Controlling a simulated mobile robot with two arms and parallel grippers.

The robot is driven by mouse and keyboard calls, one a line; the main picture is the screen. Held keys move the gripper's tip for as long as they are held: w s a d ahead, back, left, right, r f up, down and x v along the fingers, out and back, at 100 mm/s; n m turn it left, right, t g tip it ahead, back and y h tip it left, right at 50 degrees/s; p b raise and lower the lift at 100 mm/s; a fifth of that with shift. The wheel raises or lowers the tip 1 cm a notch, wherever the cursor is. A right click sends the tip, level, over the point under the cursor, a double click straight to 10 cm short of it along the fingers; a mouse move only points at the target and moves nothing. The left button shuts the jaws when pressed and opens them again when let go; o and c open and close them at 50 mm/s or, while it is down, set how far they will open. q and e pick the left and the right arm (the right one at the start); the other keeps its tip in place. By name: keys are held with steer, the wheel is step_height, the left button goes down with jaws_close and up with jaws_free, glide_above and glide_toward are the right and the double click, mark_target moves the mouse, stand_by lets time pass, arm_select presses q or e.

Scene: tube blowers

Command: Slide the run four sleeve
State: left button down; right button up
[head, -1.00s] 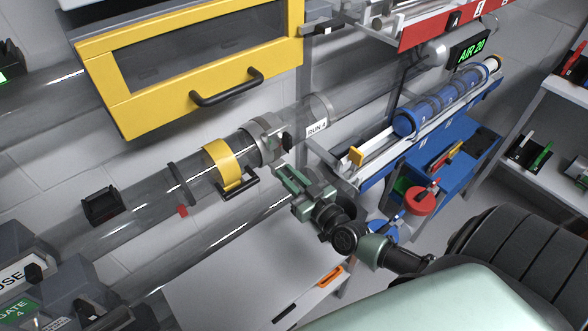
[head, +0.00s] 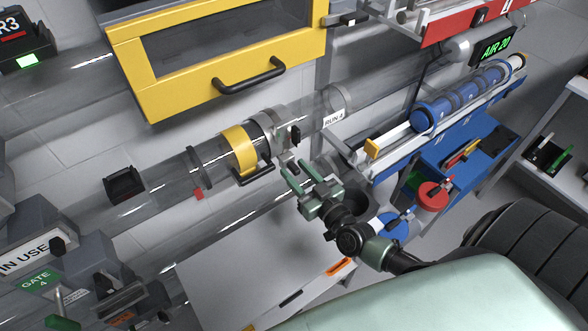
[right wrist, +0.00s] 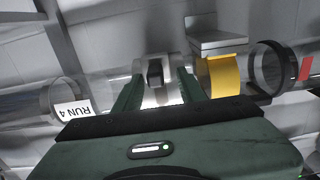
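The run four tube is clear and carries a RUN 4 label (head: 333,119). A yellow sleeve (head: 238,148) with a black handle (head: 254,173) sits around it, left of a grey clamp (head: 268,126) with a black knob (head: 295,136). My right gripper (head: 291,167) is open and empty, just below and in front of the clamp. In the right wrist view its fingers (right wrist: 158,90) are apart, with the clamp and its black latch (right wrist: 155,72) showing between them. The yellow sleeve (right wrist: 222,77) shows right of the fingers there. My left gripper is not in view.
A yellow-framed cabinet (head: 215,90) with a black handle hangs above the tube. A black ring (head: 199,167) and red tab (head: 198,193) are left of the sleeve. A blue carrier row (head: 460,98) lies on a rail at right, above a blue cart (head: 455,155).

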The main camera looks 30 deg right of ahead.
steer(key=s, duration=0.6)
steer(key=shift+s+d, duration=0.15)
steer(key=shift+s, duration=0.25)
